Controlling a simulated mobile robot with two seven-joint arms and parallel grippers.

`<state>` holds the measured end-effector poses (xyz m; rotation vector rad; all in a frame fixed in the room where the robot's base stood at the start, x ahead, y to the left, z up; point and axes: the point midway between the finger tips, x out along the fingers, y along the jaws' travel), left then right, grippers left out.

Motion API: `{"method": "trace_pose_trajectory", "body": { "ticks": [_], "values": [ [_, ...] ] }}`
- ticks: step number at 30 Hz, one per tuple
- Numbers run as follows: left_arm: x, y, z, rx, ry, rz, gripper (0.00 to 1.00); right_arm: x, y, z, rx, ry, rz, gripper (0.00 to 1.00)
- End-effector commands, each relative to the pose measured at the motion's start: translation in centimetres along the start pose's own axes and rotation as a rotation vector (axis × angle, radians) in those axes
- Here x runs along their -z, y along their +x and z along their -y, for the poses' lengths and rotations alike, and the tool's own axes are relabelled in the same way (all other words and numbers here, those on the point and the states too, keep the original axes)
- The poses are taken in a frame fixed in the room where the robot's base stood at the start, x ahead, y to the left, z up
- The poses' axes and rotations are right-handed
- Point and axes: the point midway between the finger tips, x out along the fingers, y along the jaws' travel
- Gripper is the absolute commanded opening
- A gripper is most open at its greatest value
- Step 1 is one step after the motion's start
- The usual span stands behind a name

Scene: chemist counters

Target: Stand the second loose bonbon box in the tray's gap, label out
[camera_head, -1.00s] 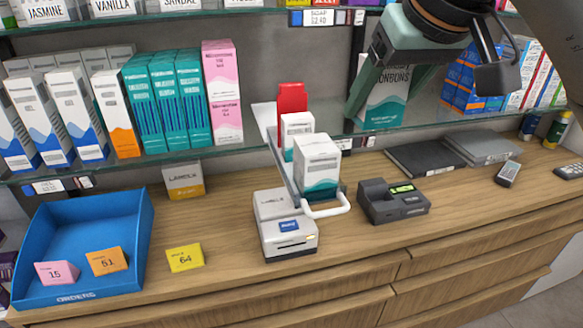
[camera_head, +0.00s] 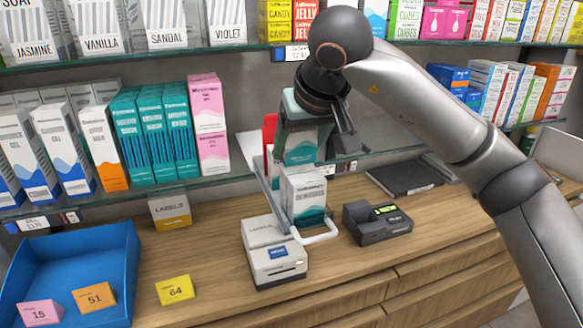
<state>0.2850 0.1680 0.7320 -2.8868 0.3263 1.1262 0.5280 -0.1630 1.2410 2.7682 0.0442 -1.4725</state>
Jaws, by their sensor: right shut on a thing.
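The tray (camera_head: 320,236) is a narrow metal one with a white handle, on the counter behind the label printer. A white and teal bonbon box (camera_head: 303,196) stands upright at its handle end. Behind it show part of another white and teal box (camera_head: 272,166) and the edge of a red box (camera_head: 269,128). My right gripper (camera_head: 303,135) is shut on a bonbon box (camera_head: 301,148) with a teal band, just behind and above the front box. The held box's lower part is hidden, so I cannot tell whether it touches the tray. My left gripper is out of view.
A label printer (camera_head: 275,262) stands right in front of the tray, and a dark card terminal (camera_head: 376,223) to its right. A glass shelf with medicine boxes (camera_head: 208,125) runs behind. A blue orders bin (camera_head: 75,262) is at left. Counter around the yellow 64 card (camera_head: 175,290) is free.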

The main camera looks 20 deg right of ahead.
Motion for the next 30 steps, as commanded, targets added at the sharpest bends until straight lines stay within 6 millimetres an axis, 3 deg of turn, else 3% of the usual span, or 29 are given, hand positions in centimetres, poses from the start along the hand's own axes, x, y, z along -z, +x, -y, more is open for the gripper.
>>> {"method": "trace_pose_trajectory", "body": {
  "ticks": [1,8,12,30],
  "values": [
    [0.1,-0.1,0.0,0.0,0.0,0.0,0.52,-0.7,1.4,0.2,-0.004,-0.007,0.028,0.0],
    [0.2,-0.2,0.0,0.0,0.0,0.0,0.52,-0.8,3.8,0.8,-0.005,-0.012,0.038,0.0],
    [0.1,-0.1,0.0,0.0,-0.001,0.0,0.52,-2.1,5.5,0.7,-0.004,-0.01,0.033,0.0],
    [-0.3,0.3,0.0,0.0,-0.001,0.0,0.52,-2.8,6.6,0.6,-0.006,-0.011,0.029,0.0]
  ]
}}
